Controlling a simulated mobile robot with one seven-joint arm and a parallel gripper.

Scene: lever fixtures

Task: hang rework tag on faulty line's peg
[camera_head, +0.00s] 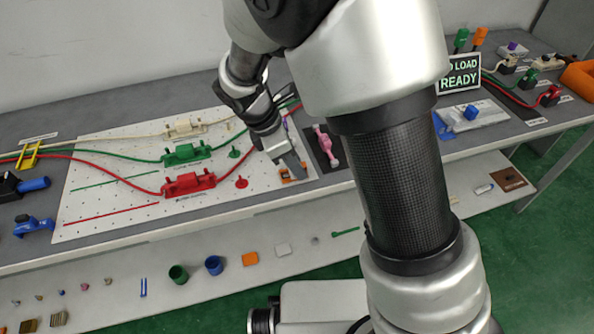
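A white pegboard (110,196) lies on the grey bench with a cream, a green and a red cable line. The lines run through a cream connector (184,127), a green connector (186,153) and a red connector (188,183). A green peg (234,153) and a red peg (241,182) stand right of their connectors. A small orange piece (287,177), possibly the rework tag, is at the board's right edge. My gripper (293,170) points down right at it and partly hides it. Its fingers are too small to tell whether they hold it.
A pink part (326,146) lies on a dark mat right of my gripper. A sign (459,74) reading "LOAD READY", partly covered by my arm, stands farther right. Blue clamps (34,226) sit at the left. A lower shelf holds several small items, including a blue cup (214,265).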

